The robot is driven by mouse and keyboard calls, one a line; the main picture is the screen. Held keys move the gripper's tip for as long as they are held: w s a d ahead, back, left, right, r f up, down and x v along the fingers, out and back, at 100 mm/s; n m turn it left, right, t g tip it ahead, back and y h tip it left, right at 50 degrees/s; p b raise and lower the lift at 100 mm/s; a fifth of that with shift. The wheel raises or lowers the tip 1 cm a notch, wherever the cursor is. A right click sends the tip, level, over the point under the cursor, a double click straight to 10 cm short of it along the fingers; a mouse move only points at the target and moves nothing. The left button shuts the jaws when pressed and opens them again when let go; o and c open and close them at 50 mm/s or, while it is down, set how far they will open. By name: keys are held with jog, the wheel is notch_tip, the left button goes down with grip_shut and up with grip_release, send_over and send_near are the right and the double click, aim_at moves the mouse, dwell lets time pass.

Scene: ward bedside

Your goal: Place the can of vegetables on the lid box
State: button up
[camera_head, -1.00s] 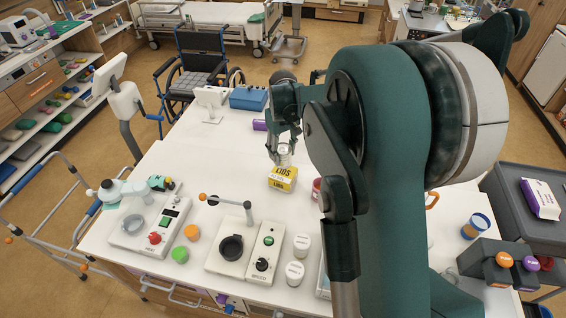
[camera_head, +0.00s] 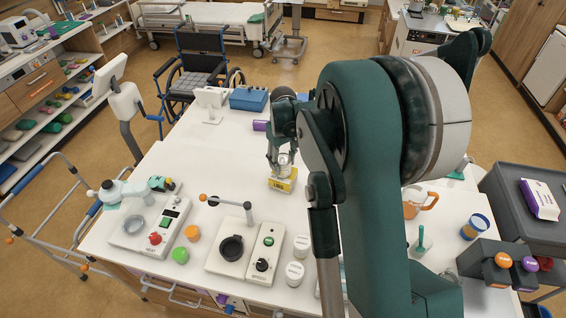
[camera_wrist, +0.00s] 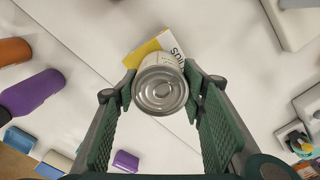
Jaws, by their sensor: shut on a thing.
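The can of vegetables (camera_wrist: 160,90) is a small can with a metal pull-ring top. My gripper (camera_wrist: 161,88) is shut on it, one finger on each side. In the head view my gripper (camera_head: 280,160) holds the can (camera_head: 283,170) upright over the lid box (camera_head: 281,185). The lid box is yellow and white with "LIDS" on it, and it also shows behind the can in the wrist view (camera_wrist: 179,44). The can's lower end overlaps the box top in both views. I cannot tell whether it touches the box.
A device with a black bowl (camera_head: 231,247) and white jars (camera_head: 302,243) stand in front. A blue box (camera_head: 248,99) and a purple bottle (camera_wrist: 32,92) are nearby. An orange mug (camera_head: 417,203) stands to the right. The table left of the lid box is clear.

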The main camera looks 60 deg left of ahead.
jog(key=shift+f, duration=0.2)
jog(key=o, duration=1)
jog(key=shift+o, duration=0.2)
jog(key=shift+r, duration=0.2)
notch_tip(320, 180, up, 12)
jog(key=shift+b, duration=0.35)
dwell(0.8)
